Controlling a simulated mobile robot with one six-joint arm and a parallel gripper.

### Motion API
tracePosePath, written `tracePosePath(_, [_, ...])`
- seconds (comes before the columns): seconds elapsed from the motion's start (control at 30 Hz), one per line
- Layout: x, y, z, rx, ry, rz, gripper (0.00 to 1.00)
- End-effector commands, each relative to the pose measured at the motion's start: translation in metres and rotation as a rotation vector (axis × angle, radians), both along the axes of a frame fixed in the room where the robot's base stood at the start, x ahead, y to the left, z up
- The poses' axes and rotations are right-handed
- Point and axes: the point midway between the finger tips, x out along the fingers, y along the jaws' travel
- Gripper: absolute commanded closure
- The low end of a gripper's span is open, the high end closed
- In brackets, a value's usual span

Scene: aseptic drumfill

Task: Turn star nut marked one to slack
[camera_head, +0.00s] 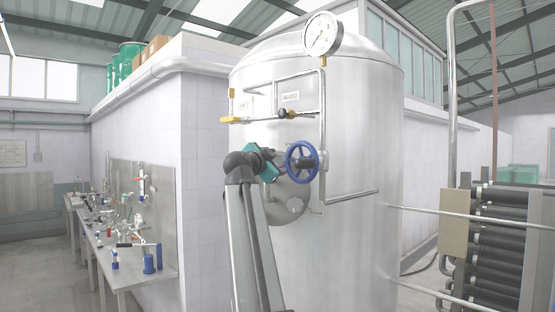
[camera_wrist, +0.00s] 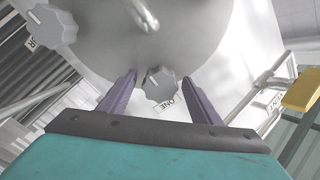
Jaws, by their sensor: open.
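A grey star nut (camera_wrist: 160,84) sits at the rim of a round steel cover (camera_wrist: 190,40) in the wrist view, with a tag marked ONE (camera_wrist: 168,107) beside it. My gripper (camera_wrist: 160,76) is open, one finger on each side of this nut; I cannot tell whether either finger touches it. In the head view my teal gripper (camera_head: 262,162) is at the tank's front, left of the blue handwheel, its fingertips hard to make out. Nut one is hidden there. Another star nut (camera_wrist: 52,28) is at upper left in the wrist view, its tag partly hidden.
The blue handwheel (camera_head: 301,162) and bent steel pipes (camera_head: 323,120) stand close to my gripper on the tank (camera_head: 365,130). A yellow handle (camera_wrist: 303,90) is at right in the wrist view. A cluttered bench (camera_head: 120,270) is at left, black rollers (camera_head: 500,245) at right.

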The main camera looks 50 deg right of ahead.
Motion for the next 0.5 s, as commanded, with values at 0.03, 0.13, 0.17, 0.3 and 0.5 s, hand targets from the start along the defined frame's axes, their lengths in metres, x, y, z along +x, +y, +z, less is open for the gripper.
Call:
tracePosePath(0.03, [0.0003, -0.0012, 0.0002, 0.0, 0.0, 0.0, 0.42])
tracePosePath(0.13, [0.0004, -0.0015, -0.0003, 0.0, 0.0, 0.0, 0.42])
tracePosePath(0.17, [0.0003, -0.0015, -0.0004, 0.0, 0.0, 0.0, 0.42])
tracePosePath(0.3, [0.0003, -0.0013, -0.0004, 0.0, 0.0, 0.0, 0.44])
tracePosePath(0.5, [0.0002, -0.0013, -0.0004, 0.001, 0.0, -0.001, 0.77])
